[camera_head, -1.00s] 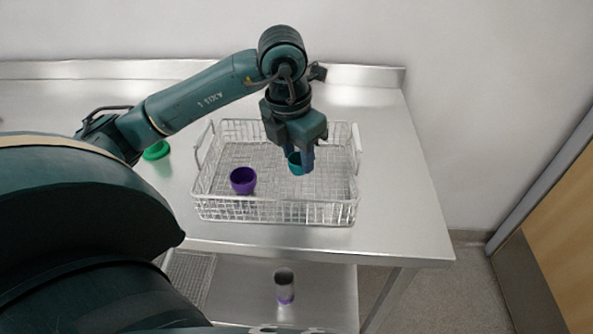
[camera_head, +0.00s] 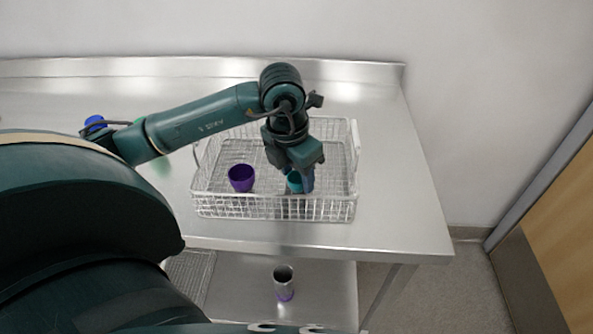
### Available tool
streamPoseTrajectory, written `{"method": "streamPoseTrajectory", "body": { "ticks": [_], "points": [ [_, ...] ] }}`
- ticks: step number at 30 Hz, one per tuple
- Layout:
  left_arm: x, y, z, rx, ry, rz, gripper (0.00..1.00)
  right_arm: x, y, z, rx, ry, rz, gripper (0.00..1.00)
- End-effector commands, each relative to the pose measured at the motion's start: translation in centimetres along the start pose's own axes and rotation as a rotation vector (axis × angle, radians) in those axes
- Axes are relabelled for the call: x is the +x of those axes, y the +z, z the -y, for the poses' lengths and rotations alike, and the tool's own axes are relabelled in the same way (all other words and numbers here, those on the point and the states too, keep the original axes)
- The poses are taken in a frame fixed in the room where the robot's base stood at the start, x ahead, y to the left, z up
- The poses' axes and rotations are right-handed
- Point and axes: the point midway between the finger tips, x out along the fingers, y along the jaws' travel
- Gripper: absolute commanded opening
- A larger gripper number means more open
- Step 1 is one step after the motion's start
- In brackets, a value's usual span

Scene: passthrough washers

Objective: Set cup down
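A teal cup (camera_head: 293,182) is inside the wire basket (camera_head: 240,212), in its right front part. My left gripper (camera_head: 300,184) points down into the basket with its fingers at the teal cup and appears shut on it. The fingers hide part of the cup, and I cannot tell whether its base touches the basket floor. A purple cup (camera_head: 241,178) stands upright in the basket to the left of the gripper, apart from it. My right gripper is not in view.
The basket stands on a steel table (camera_head: 405,205) with clear room to its right. A blue item (camera_head: 94,122) shows behind my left arm. A grey cup with a purple base (camera_head: 283,284) stands on the lower shelf. A wall is behind.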

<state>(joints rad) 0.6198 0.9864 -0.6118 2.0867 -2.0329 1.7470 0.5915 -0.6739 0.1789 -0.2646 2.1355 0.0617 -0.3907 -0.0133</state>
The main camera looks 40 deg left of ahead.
Motion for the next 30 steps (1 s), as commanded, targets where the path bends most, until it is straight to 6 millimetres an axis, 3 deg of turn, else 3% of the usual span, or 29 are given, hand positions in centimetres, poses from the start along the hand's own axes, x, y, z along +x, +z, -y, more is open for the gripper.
{"method": "streamPoseTrajectory", "body": {
  "ticks": [4, 14, 30],
  "points": [
    [0.0, 0.0, 0.0, 0.0, 0.0, 0.0, 0.57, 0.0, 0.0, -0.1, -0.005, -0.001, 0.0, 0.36],
    [-0.8, 0.1, 0.0, 0.0, 0.0, 0.003, 0.57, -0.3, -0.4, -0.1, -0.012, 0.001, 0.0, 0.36],
    [-11.0, 0.2, 0.0, -0.001, 0.0, 0.004, 0.57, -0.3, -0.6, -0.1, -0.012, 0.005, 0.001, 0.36]
  ]
}}
